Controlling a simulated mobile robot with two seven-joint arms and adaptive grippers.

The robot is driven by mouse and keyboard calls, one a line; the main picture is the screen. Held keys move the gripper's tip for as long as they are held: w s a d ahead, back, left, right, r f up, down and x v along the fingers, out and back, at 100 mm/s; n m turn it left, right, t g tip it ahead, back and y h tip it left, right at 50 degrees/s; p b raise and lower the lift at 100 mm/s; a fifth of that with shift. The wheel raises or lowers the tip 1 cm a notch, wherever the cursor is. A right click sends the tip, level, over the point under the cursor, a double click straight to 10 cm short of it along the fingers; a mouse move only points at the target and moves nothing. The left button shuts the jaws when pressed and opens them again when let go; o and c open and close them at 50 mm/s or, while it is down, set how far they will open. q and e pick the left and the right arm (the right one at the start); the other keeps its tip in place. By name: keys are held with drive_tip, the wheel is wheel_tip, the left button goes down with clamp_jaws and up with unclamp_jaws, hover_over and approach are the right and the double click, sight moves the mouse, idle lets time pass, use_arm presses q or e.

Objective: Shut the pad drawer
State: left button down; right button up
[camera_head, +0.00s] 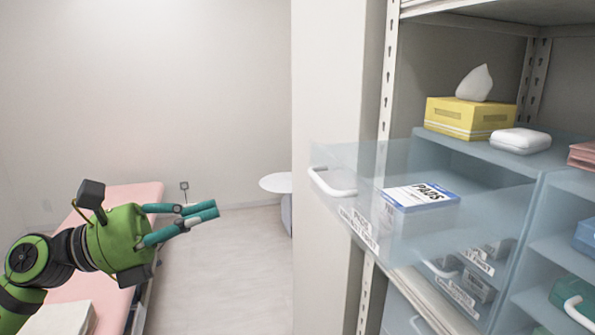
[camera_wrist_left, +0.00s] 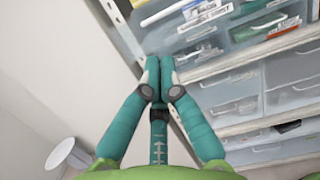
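The pad drawer (camera_head: 470,215) is a see-through blue drawer, pulled out from the shelf unit on the right of the head view. Its white handle (camera_head: 332,184) is on the front at the left, above a label reading PADS. A white and blue box of pads (camera_head: 420,208) sits inside. My left gripper (camera_head: 203,214) is left of the handle, with a clear gap between them in the picture. In the left wrist view its fingers (camera_wrist_left: 160,72) are together with nothing seen between them. My right gripper is not in view.
A yellow tissue box (camera_head: 468,118) and a white case (camera_head: 520,140) stand on the shelf above. Other labelled drawers are below. A metal shelf post (camera_head: 387,90) rises behind the drawer front. A pink bed (camera_head: 140,194) and a white round table (camera_head: 275,184) are at left.

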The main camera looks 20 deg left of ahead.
use_arm(q)
drive_tip(key=p, duration=0.9)
approach(315, 180)
drive_tip(key=r+x, duration=0.1)
drive_tip(key=x, duration=0.5)
drive_tip(key=shift+w+d+f+p, duration=0.35)
drive_tip(key=shift+w+p, duration=0.05)
drive_tip(key=shift+p, duration=0.25)
drive_tip(key=shift+f, duration=0.1)
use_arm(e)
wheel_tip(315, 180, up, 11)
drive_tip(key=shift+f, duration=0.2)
use_arm(q)
drive_tip(key=shift+w, duration=0.1)
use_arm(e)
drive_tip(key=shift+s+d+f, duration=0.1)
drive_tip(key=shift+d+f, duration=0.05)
